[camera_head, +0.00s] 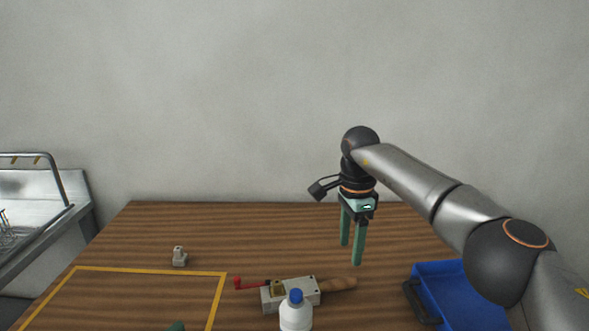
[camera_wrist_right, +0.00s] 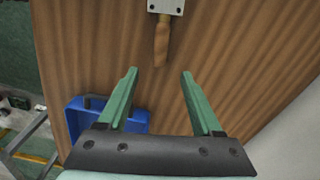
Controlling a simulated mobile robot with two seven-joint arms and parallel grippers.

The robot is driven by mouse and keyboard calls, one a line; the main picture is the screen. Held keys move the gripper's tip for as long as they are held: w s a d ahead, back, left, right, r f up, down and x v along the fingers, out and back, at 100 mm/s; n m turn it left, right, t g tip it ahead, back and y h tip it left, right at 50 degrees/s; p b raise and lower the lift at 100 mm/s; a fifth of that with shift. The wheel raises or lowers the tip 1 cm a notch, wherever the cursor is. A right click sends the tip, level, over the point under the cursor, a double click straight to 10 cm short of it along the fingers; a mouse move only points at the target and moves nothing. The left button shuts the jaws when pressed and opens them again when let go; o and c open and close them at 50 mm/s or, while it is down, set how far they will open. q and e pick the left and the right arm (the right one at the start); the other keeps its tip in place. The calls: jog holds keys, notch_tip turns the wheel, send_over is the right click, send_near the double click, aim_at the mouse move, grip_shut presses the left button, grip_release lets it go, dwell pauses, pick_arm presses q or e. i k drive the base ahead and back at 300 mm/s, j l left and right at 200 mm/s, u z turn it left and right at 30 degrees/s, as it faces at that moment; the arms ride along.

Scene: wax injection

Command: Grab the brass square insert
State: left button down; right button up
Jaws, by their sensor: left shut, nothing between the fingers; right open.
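A small brass-coloured square piece (camera_head: 277,287), which looks like the brass square insert, sits at the left part of a grey metal block (camera_head: 306,288) on the table. The block has a wooden handle (camera_head: 339,284) on its right and a red lever on its left. My right gripper (camera_head: 351,254) is open and empty, pointing down above the table, behind and right of the block. In the right wrist view, the wooden handle (camera_wrist_right: 161,45) lies beyond the open fingers; the insert is not visible there. Only a green fingertip of my left gripper (camera_head: 176,326) shows at the bottom edge.
A white bottle with a blue cap (camera_head: 295,313) stands in front of the block. A blue tray (camera_head: 440,269) is at the right. A small grey piece (camera_head: 179,257) stands at the left, behind a yellow tape outline (camera_head: 150,270). The back of the table is clear.

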aim_at(277, 290)
jog(key=k, duration=1)
